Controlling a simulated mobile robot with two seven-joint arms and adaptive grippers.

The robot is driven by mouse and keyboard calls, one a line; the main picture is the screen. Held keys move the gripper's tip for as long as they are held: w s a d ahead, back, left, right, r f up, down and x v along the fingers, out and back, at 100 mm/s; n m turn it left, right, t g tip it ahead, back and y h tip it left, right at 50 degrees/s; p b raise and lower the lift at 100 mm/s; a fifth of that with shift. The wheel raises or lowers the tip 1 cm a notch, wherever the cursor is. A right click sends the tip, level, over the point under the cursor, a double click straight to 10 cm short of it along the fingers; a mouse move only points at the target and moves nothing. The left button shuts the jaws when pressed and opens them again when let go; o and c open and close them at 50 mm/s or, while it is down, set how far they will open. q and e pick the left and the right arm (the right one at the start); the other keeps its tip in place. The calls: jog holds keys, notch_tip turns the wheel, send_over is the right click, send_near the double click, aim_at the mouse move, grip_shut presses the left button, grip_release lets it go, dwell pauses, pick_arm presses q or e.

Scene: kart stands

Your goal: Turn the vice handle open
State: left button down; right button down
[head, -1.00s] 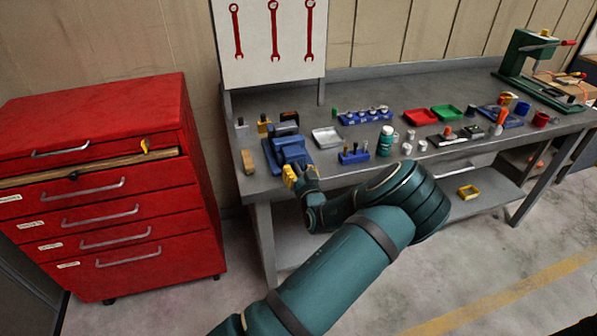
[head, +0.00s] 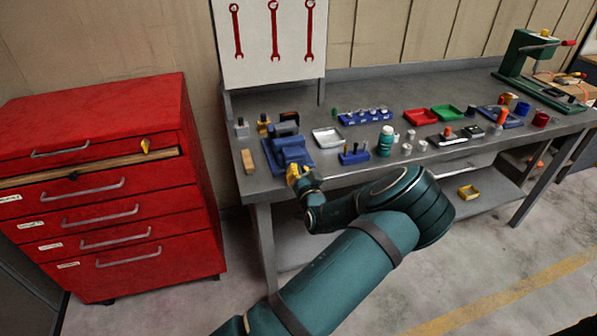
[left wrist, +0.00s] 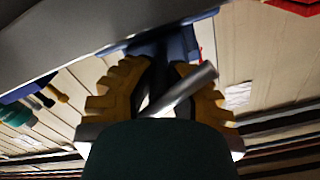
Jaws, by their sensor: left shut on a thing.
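The blue vice (head: 290,149) stands at the left front edge of the grey workbench. My left gripper (head: 297,173), with yellow fingers, is at the front of the vice, just over the bench edge. In the left wrist view the left gripper (left wrist: 162,88) is shut on the vice handle (left wrist: 188,86), a grey metal bar. The bar lies tilted between the yellow fingers, its upper end pointing right. Part of the bar is hidden by the fingers and the dark gripper body. In the head view the handle is hidden by the gripper. My right gripper is not in view.
A wooden block (head: 248,161) lies left of the vice. A silver tray (head: 327,137), a blue holder (head: 354,154) and a green bottle (head: 385,141) stand to its right. A red tool cabinet (head: 110,190) stands left of the bench. The floor in front is clear.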

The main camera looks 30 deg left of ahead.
pick_arm(q)
jog(key=m, duration=0.5)
jog(key=shift+m, duration=0.3)
dwell(0.4)
jog(key=c, duration=0.9)
grip_release()
